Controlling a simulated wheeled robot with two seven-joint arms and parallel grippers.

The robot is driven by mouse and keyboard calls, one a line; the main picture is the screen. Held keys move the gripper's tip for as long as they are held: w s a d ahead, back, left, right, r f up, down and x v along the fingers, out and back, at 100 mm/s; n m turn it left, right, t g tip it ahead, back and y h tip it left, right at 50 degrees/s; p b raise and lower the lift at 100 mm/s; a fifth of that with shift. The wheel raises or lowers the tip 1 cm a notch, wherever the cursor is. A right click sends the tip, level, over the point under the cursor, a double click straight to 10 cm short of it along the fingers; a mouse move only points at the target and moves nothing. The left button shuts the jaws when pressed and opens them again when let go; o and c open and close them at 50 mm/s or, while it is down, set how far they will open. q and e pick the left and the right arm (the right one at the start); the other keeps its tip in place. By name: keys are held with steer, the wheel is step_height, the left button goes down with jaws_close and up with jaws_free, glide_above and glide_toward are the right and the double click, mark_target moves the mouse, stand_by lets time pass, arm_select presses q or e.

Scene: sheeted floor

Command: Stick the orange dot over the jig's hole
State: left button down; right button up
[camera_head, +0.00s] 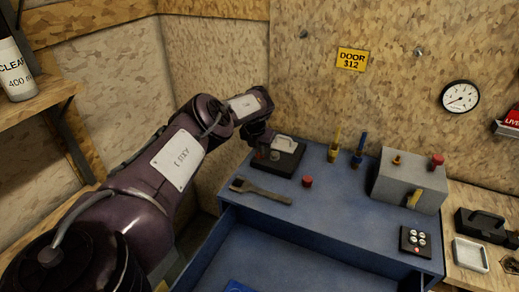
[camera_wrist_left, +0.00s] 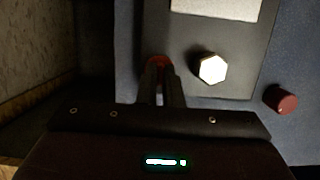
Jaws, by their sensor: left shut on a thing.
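The jig looks to be the black block (camera_head: 290,163) at the back left of the blue bench top, with a light grey plate on it. The wrist view shows its black face (camera_wrist_left: 225,85) with a pale hexagonal piece (camera_wrist_left: 212,69). I cannot make out a hole. My left gripper (camera_head: 262,152) is at the jig's left side. In the left wrist view its fingers (camera_wrist_left: 160,66) are shut on an orange-red piece (camera_wrist_left: 156,60), apparently the orange dot, mostly hidden by the fingers, over the jig's left part. Contact with the jig cannot be told. My right gripper is not in view.
A red knob (camera_head: 307,181) stands right of the jig; a brush (camera_head: 262,190) lies in front. Yellow (camera_head: 335,147) and blue (camera_head: 359,150) handled tools stand behind. A grey box (camera_head: 409,182) and a button pad (camera_head: 415,241) are at right. An open drawer (camera_head: 270,262) is below.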

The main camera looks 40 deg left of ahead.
arm_select(q)
steer(key=shift+f+b, duration=0.35)
steer(key=shift+f, duration=0.05)
stand_by(0.4)
steer(key=c, duration=1.5)
jaws_free()
steer(key=shift+r, duration=0.1)
steer(key=v, duration=0.7)
steer(key=shift+s+r, duration=0.1)
steer(key=shift+r, duration=0.15)
steer(key=shift+d, duration=0.1)
